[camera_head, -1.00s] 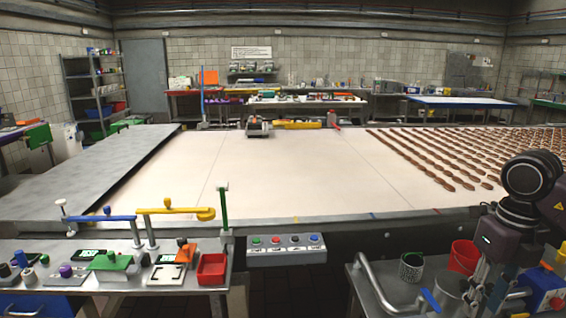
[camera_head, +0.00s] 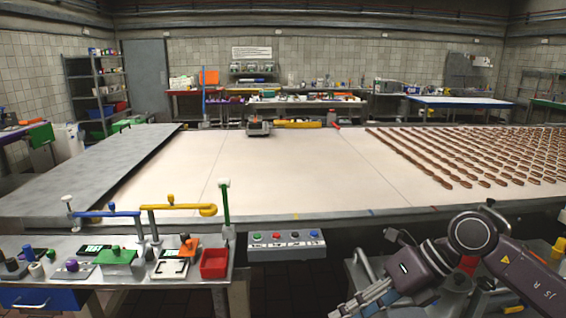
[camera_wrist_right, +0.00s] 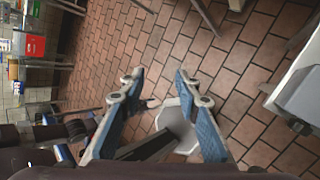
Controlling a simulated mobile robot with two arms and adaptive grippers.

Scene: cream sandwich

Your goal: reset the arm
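My right arm (camera_head: 435,260) comes in from the lower right in the head view, in front of the metal side table. Its right gripper (camera_head: 362,302) points down and to the left, low over the gap between the two near tables. In the right wrist view the gripper (camera_wrist_right: 157,75) has its two blue-padded fingers apart, with nothing between them and tiled floor beyond. My left arm and left gripper are not in view.
A long pale conveyor (camera_head: 270,180) spans the middle, with rows of brown bars (camera_head: 480,155) at right. A button box (camera_head: 287,240) hangs at its front edge. A tool table (camera_head: 130,278) with a red bin (camera_head: 214,263) stands at left. Brown tiled floor (camera_wrist_right: 150,30) lies below.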

